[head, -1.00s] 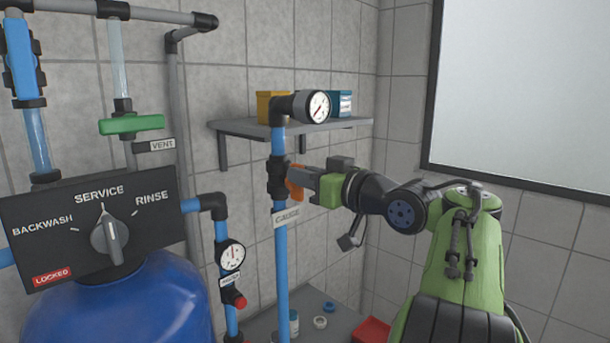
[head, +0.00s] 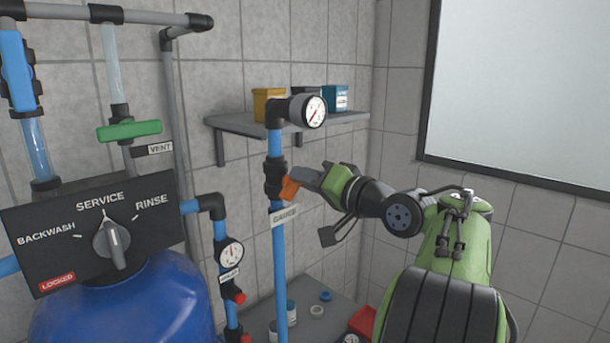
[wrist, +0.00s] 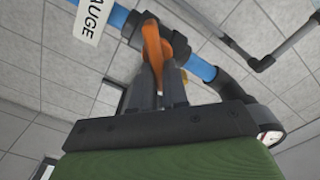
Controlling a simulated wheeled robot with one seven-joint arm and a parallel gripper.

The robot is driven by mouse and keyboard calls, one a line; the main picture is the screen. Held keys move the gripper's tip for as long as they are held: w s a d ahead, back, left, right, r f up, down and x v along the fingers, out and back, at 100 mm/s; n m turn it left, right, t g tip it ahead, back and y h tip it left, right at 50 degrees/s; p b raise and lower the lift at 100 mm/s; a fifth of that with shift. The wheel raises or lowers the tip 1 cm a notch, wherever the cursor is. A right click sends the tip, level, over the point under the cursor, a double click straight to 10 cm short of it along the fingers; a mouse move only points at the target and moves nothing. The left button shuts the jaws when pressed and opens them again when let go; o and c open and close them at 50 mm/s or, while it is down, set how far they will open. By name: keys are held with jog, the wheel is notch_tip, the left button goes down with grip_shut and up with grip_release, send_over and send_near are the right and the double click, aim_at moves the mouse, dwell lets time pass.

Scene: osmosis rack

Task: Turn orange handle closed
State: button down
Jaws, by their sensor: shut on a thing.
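The orange handle (head: 290,188) sits on a black valve (head: 273,180) in the blue vertical pipe labelled GAUGE. My gripper (head: 299,184) comes in from the right and is shut on the handle. In the wrist view the orange handle (wrist: 153,42) stands between my two dark fingers (wrist: 160,75), beside the black valve body (wrist: 138,30). The handle's outer part is partly hidden by the fingers in the head view.
A pressure gauge (head: 314,111) tops the pipe, in front of a grey shelf (head: 235,124) with several boxes. A green handle (head: 130,130) and a black control panel (head: 60,225) are at left. The wall at right is clear below the framed panel (head: 530,90).

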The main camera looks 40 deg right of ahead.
jog(key=shift+d+f+m, duration=0.1)
jog(key=shift+f+m, duration=0.1)
jog(key=shift+m, duration=1.2)
jog(key=shift+d+f+m, duration=0.1)
jog(key=shift+f+m, duration=0.05)
jog(key=shift+m, duration=1.25)
jog(key=shift+d+f+m, duration=0.1)
jog(key=shift+f+m, duration=0.1)
jog(key=shift+m, duration=1.2)
jog(key=c, duration=1.1)
grip_release()
jog(key=shift+c, duration=0.2)
